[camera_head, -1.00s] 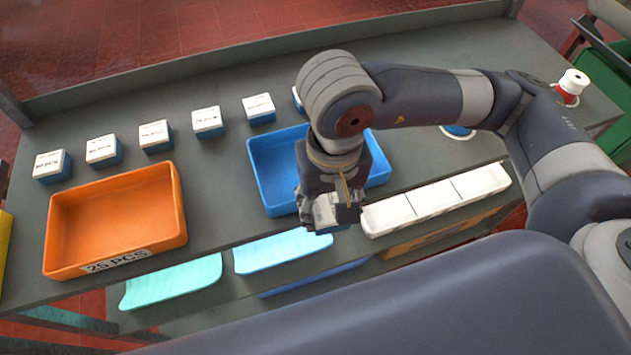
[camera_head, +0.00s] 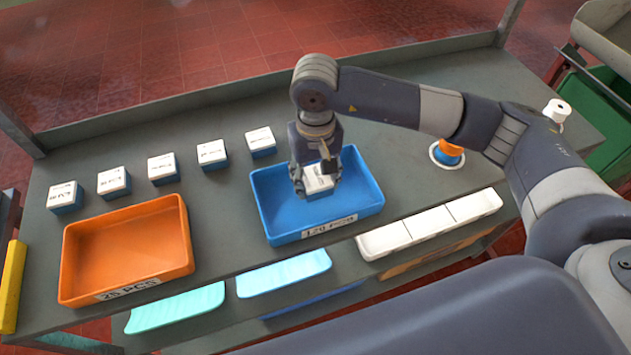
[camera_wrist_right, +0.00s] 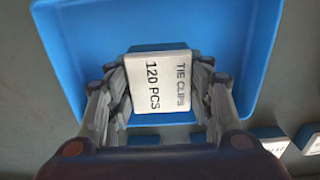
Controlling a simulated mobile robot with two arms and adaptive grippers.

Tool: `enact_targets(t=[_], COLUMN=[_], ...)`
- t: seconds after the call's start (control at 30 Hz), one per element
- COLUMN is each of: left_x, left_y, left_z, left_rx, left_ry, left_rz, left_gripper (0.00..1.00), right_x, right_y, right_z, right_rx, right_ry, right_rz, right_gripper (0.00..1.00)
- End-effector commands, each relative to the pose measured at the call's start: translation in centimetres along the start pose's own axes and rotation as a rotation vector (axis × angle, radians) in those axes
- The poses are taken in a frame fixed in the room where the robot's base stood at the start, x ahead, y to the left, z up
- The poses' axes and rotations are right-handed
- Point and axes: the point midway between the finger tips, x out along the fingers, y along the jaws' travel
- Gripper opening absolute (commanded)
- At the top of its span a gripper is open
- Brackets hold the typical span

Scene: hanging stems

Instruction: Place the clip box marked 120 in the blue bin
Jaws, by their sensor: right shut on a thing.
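The clip box (camera_head: 318,182), white-topped, is between the fingers of my right gripper (camera_head: 317,190) over the inside of the blue bin (camera_head: 354,205). In the right wrist view the box (camera_wrist_right: 160,83) reads "TIE CLIPS 120 PCS", and the right gripper (camera_wrist_right: 163,100) is shut on its sides. The blue bin (camera_wrist_right: 78,50) surrounds it there. I cannot tell whether the box touches the bin floor. The bin's front label appears to read 120 PCS. My left gripper is not in view.
An empty orange bin (camera_head: 72,265) labelled 25 PCS stands to the left. Several white-topped blue boxes (camera_head: 163,168) form a row behind. A white three-part tray (camera_head: 430,226) lies to the right. An orange-and-blue item (camera_head: 448,153) and a white spool (camera_head: 556,110) stand farther right.

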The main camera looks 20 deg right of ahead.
Motion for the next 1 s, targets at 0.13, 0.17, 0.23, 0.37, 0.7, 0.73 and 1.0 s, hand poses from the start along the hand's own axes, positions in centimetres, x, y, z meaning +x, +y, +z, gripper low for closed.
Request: enact_targets(t=[0.13, 0.17, 0.23, 0.37, 0.7, 0.73, 1.0], left_x=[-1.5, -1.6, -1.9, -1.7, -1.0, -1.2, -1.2], left_y=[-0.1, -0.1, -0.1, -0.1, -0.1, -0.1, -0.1], left_z=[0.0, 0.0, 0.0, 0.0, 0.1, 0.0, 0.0], left_rx=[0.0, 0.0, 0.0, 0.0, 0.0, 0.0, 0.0], left_ry=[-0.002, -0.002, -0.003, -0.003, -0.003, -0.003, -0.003], left_rz=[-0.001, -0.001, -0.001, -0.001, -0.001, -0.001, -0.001], left_gripper=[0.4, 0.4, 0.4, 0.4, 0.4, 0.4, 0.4], right_x=[1.8, 2.2, 2.9, 3.4, 3.8, 3.7, 3.6], right_y=[0.0, 0.0, 0.0, 0.0, 0.0, 0.0, 0.0], right_z=[0.2, 0.2, 0.2, 0.1, 0.1, 0.1, 0.1], right_rx=[0.0, 0.0, 0.0, -0.001, 0.0, 0.0, 0.0], right_ry=[-0.008, -0.007, -0.005, -0.001, -0.001, -0.001, -0.002], right_rz=[0.001, 0.001, 0.001, 0.0, 0.0, 0.0, 0.001], right_gripper=[0.24, 0.24, 0.24, 0.24, 0.24, 0.54, 0.68])
